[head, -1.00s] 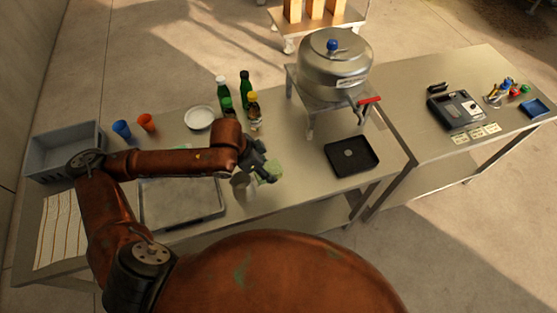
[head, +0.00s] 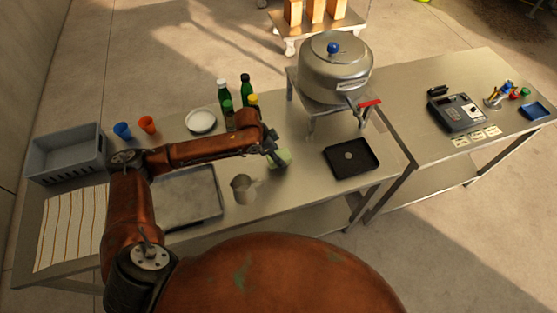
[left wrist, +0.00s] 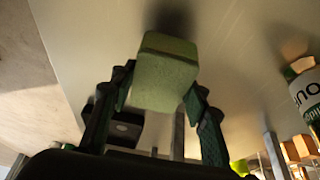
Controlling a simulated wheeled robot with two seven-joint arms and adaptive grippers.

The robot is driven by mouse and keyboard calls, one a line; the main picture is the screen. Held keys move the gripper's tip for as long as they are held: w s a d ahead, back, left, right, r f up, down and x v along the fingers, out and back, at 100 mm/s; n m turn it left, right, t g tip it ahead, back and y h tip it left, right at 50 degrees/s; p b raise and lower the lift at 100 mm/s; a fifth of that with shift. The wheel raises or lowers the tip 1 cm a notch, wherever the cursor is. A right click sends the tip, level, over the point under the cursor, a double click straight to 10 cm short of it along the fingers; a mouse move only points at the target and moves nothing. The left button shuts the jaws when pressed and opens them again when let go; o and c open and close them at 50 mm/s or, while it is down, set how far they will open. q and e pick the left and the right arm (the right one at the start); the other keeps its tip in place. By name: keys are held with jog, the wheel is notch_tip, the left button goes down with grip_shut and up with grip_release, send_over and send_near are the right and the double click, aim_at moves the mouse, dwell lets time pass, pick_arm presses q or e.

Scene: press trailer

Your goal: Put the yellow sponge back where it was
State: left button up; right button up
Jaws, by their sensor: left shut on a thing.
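A pale green block like a sponge (left wrist: 165,72) is between the two fingers of my left gripper (left wrist: 160,98) in the left wrist view. The fingers press on its two sides. In the head view the block (head: 282,158) hangs at the tip of my left gripper (head: 275,150), over the table left of the black tray; its height above the table is hard to judge. It looks green here, and no clearly yellow sponge shows. My right gripper is not in view.
A metal cup (head: 241,188) stands beside a flat grey tray (head: 190,197). The black tray (head: 351,157) is to the right. Several bottles (head: 245,90) and a steel pot on a stand (head: 334,72) are behind. Table between cup and black tray is clear.

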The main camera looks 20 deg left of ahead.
pick_arm(q)
jog(key=shift+w+f, duration=0.2)
jog(key=shift+f, duration=1.55)
jog(key=o, duration=1)
jog(key=shift+f, duration=0.1)
jog(key=v, duration=1.2)
